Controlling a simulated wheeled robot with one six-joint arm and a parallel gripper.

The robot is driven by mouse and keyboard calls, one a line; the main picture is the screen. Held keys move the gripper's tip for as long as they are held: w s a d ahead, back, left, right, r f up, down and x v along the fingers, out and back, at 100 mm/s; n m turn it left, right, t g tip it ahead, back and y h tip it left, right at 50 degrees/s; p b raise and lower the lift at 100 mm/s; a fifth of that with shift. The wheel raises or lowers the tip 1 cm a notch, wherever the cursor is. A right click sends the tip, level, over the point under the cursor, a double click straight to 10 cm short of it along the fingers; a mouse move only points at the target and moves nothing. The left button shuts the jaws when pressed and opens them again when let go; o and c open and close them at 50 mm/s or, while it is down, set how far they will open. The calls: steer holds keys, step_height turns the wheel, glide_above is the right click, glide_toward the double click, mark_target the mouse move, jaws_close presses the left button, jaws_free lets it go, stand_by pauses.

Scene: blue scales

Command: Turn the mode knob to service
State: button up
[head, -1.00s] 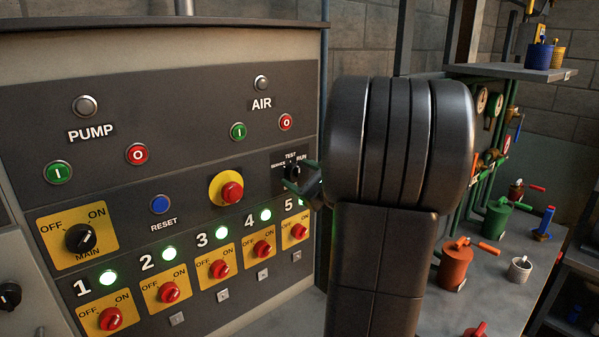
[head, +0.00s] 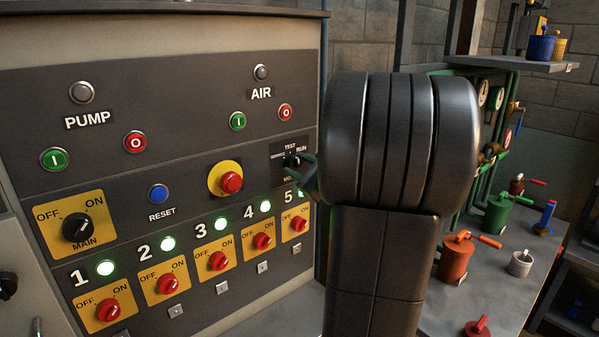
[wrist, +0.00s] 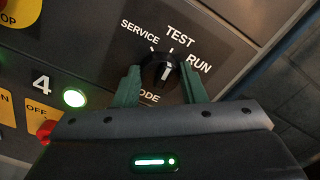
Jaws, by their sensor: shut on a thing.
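The mode knob (wrist: 160,72) is a black rotary knob with a white mark, below the printed words SERVICE, TEST and RUN. The white mark sits on its upper right part, on the TEST side; its exact setting is hard to read. My gripper (wrist: 160,80) has its two green fingers on either side of the knob and is shut on it. In the head view, the knob (head: 291,161) is small and partly covered by my gripper (head: 304,168), which reaches it from the right. The MODE label is partly hidden.
Round red and green AIR buttons (head: 262,117) sit above the knob. A red stop button on a yellow disc (head: 231,182) is to the left. Red switch 5 (head: 298,224) and its lit lamp are just below. A bench with valves (head: 455,257) stands to the right.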

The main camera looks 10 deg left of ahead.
steer(key=n+b, duration=0.2)
steer(key=b, duration=0.2)
steer(key=f+n+b, duration=0.1)
steer(key=n+b, duration=0.2)
steer(key=b, duration=0.1)
steer(key=shift+b, duration=0.35)
steer(key=n+b, duration=0.2)
steer(key=b, duration=0.2)
steer(key=shift+s+r+n, duration=0.1)
steer(key=shift+r+n, duration=0.05)
steer(key=shift+n, duration=0.25)
steer(key=shift+r+n+b, duration=0.1)
steer(key=shift+n+b, duration=0.4)
steer(key=shift+b, duration=0.15)
steer(key=shift+r, duration=0.1)
steer(key=o, duration=1)
steer(key=b+v, duration=0.1)
steer(key=v, duration=1.2)
steer(key=shift+s+d+b, duration=0.25)
steer(key=shift+b, duration=0.1)
